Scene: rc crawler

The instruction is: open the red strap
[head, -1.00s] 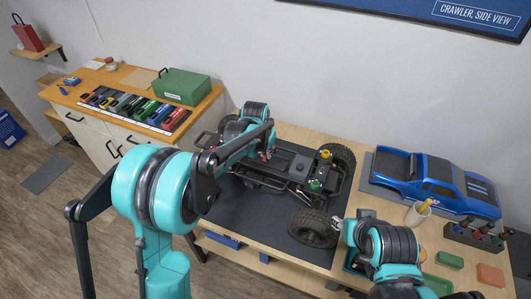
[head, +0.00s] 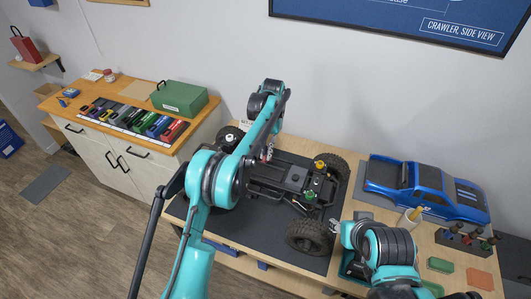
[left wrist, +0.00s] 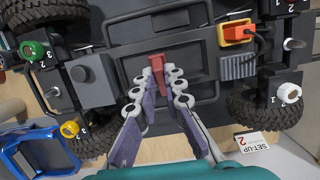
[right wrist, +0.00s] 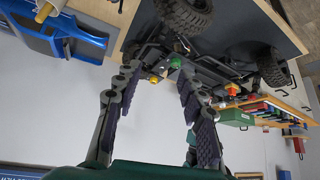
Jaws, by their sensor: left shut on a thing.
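The red strap (left wrist: 157,64) lies across the black frame in the middle of the crawler chassis (head: 295,178). In the left wrist view its upper end shows between the fingertips, and its lower part runs down between the fingers. My left gripper (left wrist: 159,83) is shut on the strap; in the head view the gripper (head: 267,152) is over the chassis's far left part, partly hidden by my arm. My right gripper (right wrist: 156,75) is open and empty, apart from the chassis; in the head view it (head: 336,228) is near the front right wheel.
The chassis stands on a dark mat (head: 225,222) on the wooden table. A blue truck body (head: 425,188), a cup (head: 410,220) and a tool rack (head: 466,239) are at the right. A side cabinet with coloured packs and a green box (head: 179,97) stands at the left.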

